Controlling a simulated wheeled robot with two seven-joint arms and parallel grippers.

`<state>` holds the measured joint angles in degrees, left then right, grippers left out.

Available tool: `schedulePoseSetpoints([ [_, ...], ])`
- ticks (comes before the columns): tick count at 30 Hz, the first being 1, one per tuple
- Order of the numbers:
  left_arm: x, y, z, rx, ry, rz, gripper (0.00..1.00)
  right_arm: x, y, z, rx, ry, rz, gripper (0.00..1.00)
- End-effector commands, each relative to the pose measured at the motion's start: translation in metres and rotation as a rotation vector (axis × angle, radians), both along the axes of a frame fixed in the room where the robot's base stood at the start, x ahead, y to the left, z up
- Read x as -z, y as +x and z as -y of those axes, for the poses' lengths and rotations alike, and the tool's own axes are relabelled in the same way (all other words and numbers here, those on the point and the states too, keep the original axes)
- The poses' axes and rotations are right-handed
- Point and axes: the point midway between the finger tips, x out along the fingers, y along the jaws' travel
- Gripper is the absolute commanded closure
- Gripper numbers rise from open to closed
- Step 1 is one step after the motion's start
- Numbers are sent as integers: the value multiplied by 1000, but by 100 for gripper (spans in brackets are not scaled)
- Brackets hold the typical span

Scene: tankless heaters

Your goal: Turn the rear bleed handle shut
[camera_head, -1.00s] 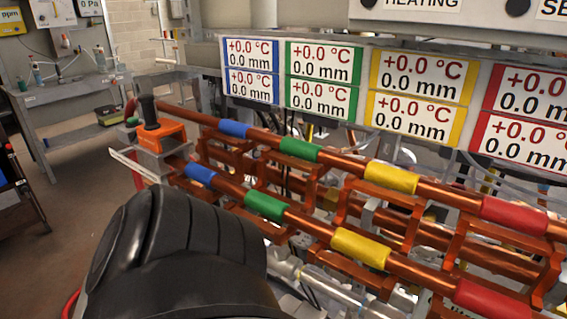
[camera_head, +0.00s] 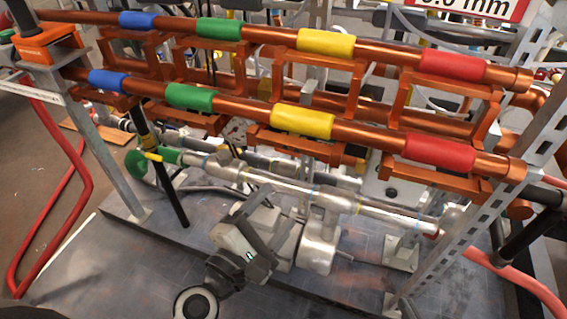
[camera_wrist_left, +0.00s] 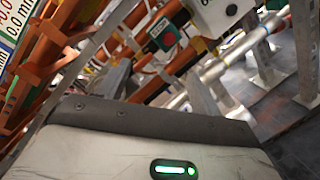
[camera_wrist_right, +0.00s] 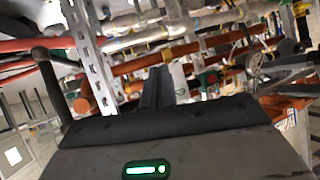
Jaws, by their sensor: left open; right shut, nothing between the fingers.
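A black upright handle (camera_head: 24,16) stands on an orange block (camera_head: 46,44) at the left end of the rear copper pipe. The top edge cuts it off in the head view. I cannot tell whether it is shut or whether it is the rear bleed handle. My left gripper (camera_head: 258,222) is low in front of the grey pipework, well right of and below this handle. Its fingers are apart and empty, and they show in the left wrist view (camera_wrist_left: 160,88). My right gripper (camera_wrist_right: 157,92) shows in the right wrist view, shut and empty, facing pipes and a slotted upright.
Two copper pipes with blue, green, yellow and red bands run across the head view. A green wheel (camera_head: 135,165) and silver pipes (camera_head: 300,190) lie below. A slotted post (camera_head: 475,220) and a black elbow pipe (camera_head: 546,194) stand right. Bare floor plate (camera_head: 110,270) shows lower left.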

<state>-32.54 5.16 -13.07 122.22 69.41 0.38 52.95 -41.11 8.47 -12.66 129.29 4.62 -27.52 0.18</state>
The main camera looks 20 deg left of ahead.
Motion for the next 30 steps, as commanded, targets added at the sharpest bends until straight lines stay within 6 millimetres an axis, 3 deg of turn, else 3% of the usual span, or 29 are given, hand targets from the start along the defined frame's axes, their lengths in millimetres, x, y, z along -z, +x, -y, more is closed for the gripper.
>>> schedulePoseSetpoints([
  [1, 8, 6, -8, -49, -211, -22, 35, 10, 0, -1, 0, 4, 8, 100],
  [3, 11, 11, -18, -104, -466, -54, 35, 11, 1, -1, -1, 7, 16, 100],
  [6, 16, 16, -27, -157, -722, -87, 35, 12, 1, -1, -1, 12, 25, 100],
  [9, 19, 19, -32, -184, -856, -106, 35, 11, 1, -2, -1, 13, 27, 100],
  [16, 15, 45, -32, -190, -896, -110, 35, -1, 1, -2, -1, 16, 24, 100],
  [30, 18, 145, -29, -191, -890, -110, 35, 2, 2, -2, 4, 17, 2, 100],
])
